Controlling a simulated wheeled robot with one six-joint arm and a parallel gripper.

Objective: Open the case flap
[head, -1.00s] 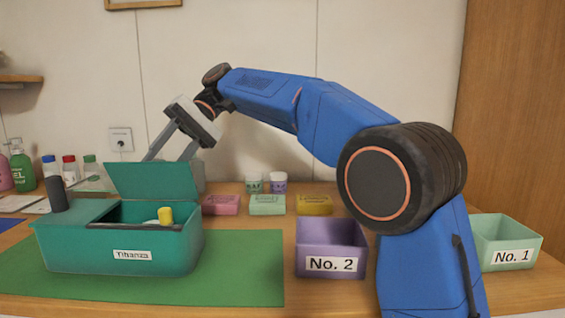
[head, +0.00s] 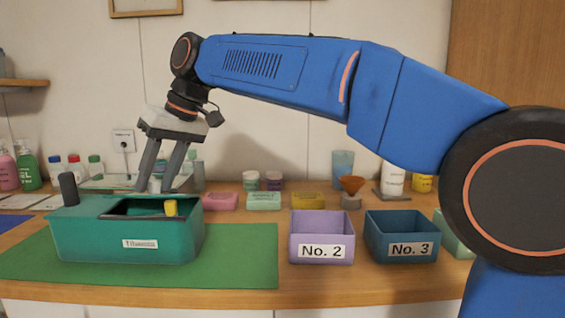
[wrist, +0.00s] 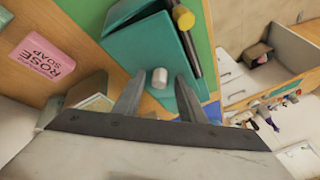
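The teal case (head: 75,240) stands on the green mat, its labelled front towards me. Its dark-edged opening shows a yellow-topped item (head: 171,207) at the right end. The flap no longer stands upright in the head view; I cannot tell its exact tilt there. In the wrist view a teal panel (wrist: 135,50), apparently the flap, carries a short white knob (wrist: 160,78). My gripper (head: 156,190) points down over the back of the case. Its two fingers are apart, on either side of the knob with gaps visible in the wrist view.
Purple bin No. 2 (head: 321,250) and blue bin No. 3 (head: 402,250) stand right of the mat (head: 240,260). A pink soap (head: 220,201) lies behind the case's right end. Bottles line the back left.

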